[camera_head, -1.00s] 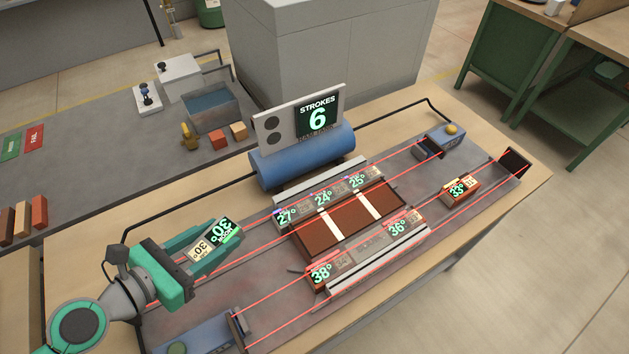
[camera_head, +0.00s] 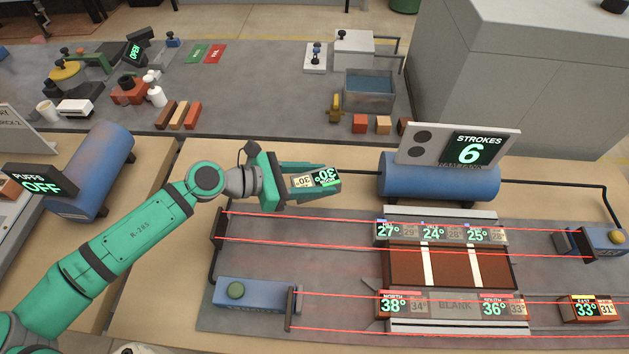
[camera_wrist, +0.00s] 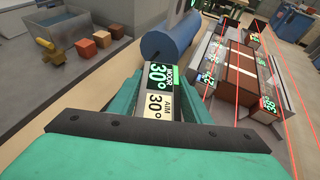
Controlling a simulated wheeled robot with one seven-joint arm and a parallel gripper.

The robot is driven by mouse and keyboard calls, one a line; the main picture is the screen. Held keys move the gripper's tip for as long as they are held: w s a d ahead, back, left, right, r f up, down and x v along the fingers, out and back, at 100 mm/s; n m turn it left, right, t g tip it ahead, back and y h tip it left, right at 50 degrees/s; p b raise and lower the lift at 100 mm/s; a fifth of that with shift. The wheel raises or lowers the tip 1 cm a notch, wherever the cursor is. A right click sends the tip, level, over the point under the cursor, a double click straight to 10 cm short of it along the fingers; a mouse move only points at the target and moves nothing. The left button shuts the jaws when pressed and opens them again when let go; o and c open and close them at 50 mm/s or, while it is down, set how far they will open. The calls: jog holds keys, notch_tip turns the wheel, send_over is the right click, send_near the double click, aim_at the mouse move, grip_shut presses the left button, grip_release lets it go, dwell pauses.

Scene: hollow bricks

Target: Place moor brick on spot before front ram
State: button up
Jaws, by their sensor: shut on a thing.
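The moor brick (camera_head: 312,179) shows a lit green 30° face beside a pale 30° face. My gripper (camera_head: 310,190) is shut on it, held up at the back left of the grey mat, left of the blue tank. In the wrist view the brick (camera_wrist: 158,90) reads MOOR and AIM, between the teal fingers. A blue ram (camera_head: 252,296) with a green button and dark plate lies at the front left. The spot before its plate (camera_head: 335,314), between the front red lines, looks bare.
A brown bed (camera_head: 405,266) with white strips lies between two brick rows. The front row reads NORTH, BLANK (camera_head: 455,305), SOUTH. A brick (camera_head: 588,310) marked 33° sits at right. Another ram (camera_head: 603,242) is at the back right. The STROKES tank (camera_head: 425,178) stands behind.

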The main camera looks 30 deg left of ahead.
jog(key=w+a+f, duration=0.1)
jog(key=f, duration=0.1)
jog(key=w+a+f, duration=0.1)
jog(key=w+f, duration=0.1)
jog(key=w+a+f, duration=0.1)
jog(key=f, duration=0.1)
jog(key=shift+w+a+f, duration=0.3)
jog(key=shift+w+a, duration=0.05)
jog(key=shift+w, duration=0.05)
jog(key=shift+f, duration=1.4)
jog(key=shift+f, duration=0.1)
jog(key=o, duration=1.4)
jog(key=shift+s, duration=0.15)
